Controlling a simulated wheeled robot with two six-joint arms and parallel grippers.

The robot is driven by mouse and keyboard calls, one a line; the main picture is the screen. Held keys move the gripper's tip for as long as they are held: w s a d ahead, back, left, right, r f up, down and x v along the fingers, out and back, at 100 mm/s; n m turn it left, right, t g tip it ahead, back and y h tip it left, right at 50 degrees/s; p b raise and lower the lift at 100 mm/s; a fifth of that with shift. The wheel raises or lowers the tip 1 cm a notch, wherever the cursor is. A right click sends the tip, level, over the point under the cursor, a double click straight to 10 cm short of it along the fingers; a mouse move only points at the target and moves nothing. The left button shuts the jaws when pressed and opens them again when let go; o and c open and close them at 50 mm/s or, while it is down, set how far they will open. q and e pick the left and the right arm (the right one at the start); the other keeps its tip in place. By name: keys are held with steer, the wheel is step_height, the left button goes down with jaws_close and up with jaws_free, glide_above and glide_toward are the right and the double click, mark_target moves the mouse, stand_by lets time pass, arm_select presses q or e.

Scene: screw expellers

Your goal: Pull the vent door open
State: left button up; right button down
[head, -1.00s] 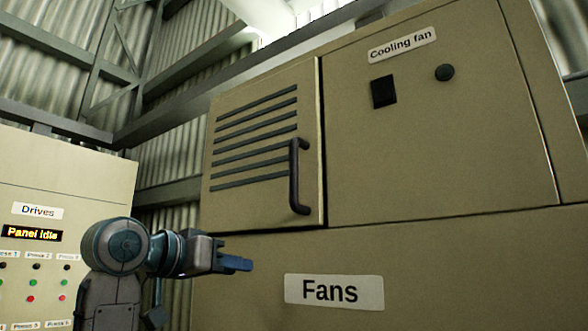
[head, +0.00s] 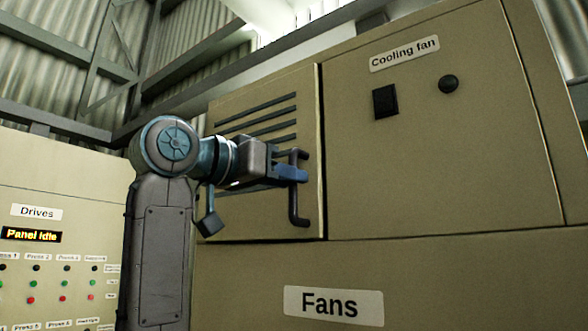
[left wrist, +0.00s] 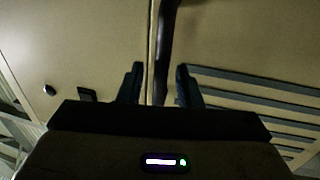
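The beige vent door (head: 262,218) with dark slots sits in the cabinet front and looks shut, with a thin dark gap along its right edge. Its dark upright bar handle (head: 298,206) is near that edge. My left gripper (head: 291,172) is at the upper half of the handle, its blue fingers overlapping the bar. In the left wrist view the two fingers (left wrist: 160,84) are apart, and the handle (left wrist: 166,45) runs between them; contact cannot be told. The slots (left wrist: 250,95) lie to the right there. My right gripper is not in view.
The cabinet carries a "Cooling fan" label, a black switch (head: 385,101) and a dark round knob (head: 448,84) right of the door, and a "Fans" label (head: 333,304) below. A "Drives" panel (head: 60,190) with small buttons stands at the left.

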arm_select(q)
steer(key=shift+x, duration=0.9)
steer(key=shift+w+d, duration=0.1)
steer(key=shift+w, duration=0.15)
jaws_close()
